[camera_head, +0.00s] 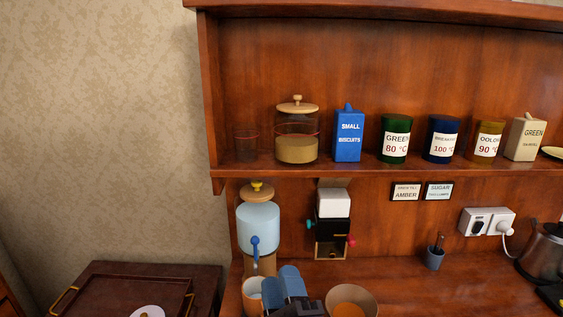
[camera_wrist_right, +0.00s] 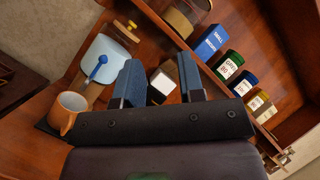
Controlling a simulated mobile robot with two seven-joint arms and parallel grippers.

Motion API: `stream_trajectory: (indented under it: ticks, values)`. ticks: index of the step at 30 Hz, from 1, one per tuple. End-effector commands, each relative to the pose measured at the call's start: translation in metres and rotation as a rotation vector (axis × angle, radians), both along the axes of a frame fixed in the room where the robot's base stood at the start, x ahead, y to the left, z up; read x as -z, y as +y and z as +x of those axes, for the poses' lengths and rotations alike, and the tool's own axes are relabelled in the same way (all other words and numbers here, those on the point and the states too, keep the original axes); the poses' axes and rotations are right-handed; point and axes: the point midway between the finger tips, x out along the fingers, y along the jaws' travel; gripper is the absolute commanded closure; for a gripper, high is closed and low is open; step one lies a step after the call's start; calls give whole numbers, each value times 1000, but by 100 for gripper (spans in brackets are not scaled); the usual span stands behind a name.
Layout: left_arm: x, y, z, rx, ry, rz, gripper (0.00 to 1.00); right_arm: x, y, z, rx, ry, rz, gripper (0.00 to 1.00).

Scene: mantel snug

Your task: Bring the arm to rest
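My right gripper (camera_head: 281,285) is low in the middle of the head view, over the counter below the shelf. Its two blue fingers also show in the right wrist view (camera_wrist_right: 160,82), spread apart with nothing held between them. The white and black wall dispenser (camera_wrist_right: 163,82) shows behind the gap. An orange mug with a pale inside (camera_head: 251,297) stands left of the gripper; it also shows in the right wrist view (camera_wrist_right: 67,112), clear of the fingers. My left gripper is in neither view.
A light blue dispenser (camera_head: 258,222) with a blue tap stands behind the mug. A bowl (camera_head: 352,299) sits right of the gripper. The shelf (camera_head: 370,167) above carries a jar, a blue biscuit box and several tins. A kettle (camera_head: 544,250) is far right. The counter's middle is mostly clear.

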Motion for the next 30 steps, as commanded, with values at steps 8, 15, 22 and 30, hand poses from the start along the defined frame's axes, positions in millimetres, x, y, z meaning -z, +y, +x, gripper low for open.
stream_trajectory:
  ticks: [8, 15, 22, 30]
  values:
    - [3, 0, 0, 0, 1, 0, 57, 25, -15, 0, 143, -241, -576, 64]
    - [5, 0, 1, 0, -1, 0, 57, 89, -42, 4, 223, -303, -1135, 64]
    - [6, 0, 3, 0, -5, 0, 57, 181, -100, -1, 219, -219, -1693, 64]
    - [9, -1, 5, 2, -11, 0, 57, 290, -212, -49, 108, 41, -2230, 64]
